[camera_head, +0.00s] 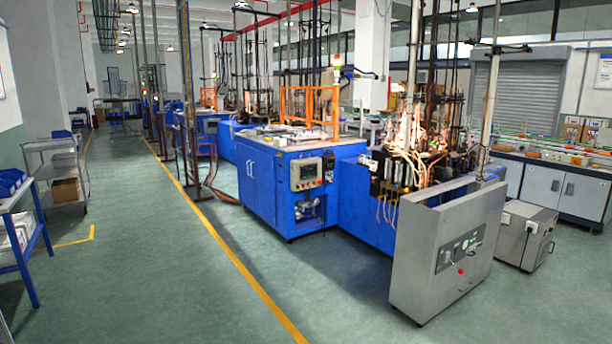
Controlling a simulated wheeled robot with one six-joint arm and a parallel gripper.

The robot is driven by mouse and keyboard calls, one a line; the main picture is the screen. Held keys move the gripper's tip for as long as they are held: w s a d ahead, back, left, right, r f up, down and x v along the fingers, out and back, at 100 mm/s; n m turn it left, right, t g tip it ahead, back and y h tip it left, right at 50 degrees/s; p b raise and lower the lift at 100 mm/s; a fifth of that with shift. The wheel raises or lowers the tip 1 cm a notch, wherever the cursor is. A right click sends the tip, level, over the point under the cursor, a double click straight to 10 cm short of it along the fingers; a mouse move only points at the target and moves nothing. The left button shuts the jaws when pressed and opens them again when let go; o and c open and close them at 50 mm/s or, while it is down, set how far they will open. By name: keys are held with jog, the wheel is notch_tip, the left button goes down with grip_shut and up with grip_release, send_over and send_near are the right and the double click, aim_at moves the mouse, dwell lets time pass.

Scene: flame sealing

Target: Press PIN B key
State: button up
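A control panel (306,173) with a small screen and a row of buttons is on the front of a blue machine cabinet (262,189), near the middle of the view. The panel is small at this distance, and I cannot read its key labels, so I cannot pick out a PIN B key. A grey metal control box (425,267) stands at the front right, with gauges and a red button (460,270) on its face; no key label is readable there either. My gripper is not in view.
A wide green floor aisle (140,260) is clear on the left, bounded by a yellow line (245,273). A blue rack with bins (12,182) and a metal cart (62,165) stand at far left. A grey unit (525,235) stands behind the control box.

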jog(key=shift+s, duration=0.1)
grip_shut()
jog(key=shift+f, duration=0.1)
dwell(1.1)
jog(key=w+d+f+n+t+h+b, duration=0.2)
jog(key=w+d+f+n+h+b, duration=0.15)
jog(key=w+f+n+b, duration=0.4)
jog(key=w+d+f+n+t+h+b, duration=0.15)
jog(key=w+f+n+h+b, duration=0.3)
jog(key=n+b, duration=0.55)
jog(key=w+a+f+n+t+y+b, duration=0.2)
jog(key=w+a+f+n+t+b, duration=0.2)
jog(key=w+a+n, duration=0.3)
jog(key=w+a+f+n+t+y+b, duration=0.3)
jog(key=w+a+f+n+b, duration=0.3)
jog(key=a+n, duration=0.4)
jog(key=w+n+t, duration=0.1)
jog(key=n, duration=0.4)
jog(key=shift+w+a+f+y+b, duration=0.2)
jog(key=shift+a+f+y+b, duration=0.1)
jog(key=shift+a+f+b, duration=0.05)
